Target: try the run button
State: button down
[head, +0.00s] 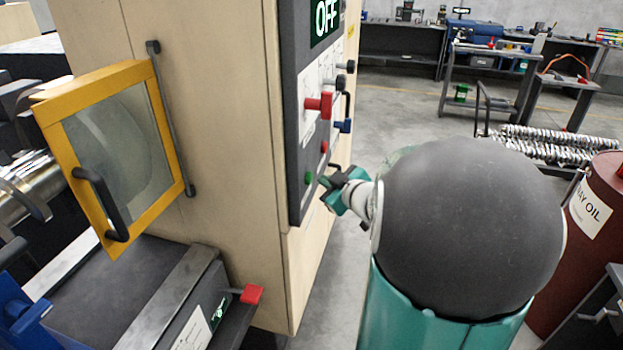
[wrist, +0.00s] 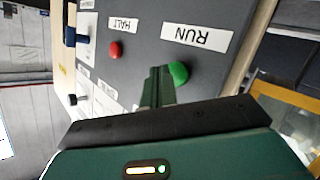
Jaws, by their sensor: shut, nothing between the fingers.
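The green run button (wrist: 178,73) sits on a dark control panel (head: 300,190) beside a RUN label (wrist: 197,38) that appears upside down in the wrist view. In the head view the green button (head: 309,177) is low on the panel. My gripper (head: 327,190) is shut and empty, close in front of the panel at about the button's height. In the wrist view its fingertips (wrist: 160,72) lie just beside the green button; I cannot tell if they touch it. The screen (head: 326,18) at the panel's top reads OFF.
A red button (wrist: 115,49) with a HALT label is near the run button. Red (head: 319,105) and blue (head: 343,126) handles stick out of the panel above. A yellow-framed window guard (head: 115,150) stands left. A dark red oil barrel (head: 597,235) is at right.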

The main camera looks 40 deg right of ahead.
jog(key=shift+w, duration=0.1)
dwell(0.3)
jog(key=shift+w+a, duration=0.25)
jog(key=shift+w+a, duration=0.3)
jog(key=shift+w, duration=0.1)
dwell(0.9)
jog(key=shift+s+d, duration=0.55)
jog(key=shift+s, duration=0.15)
jog(key=s+d, duration=0.1)
jog(key=s, duration=0.1)
jog(key=s+d, duration=0.2)
dwell(0.6)
dwell(0.7)
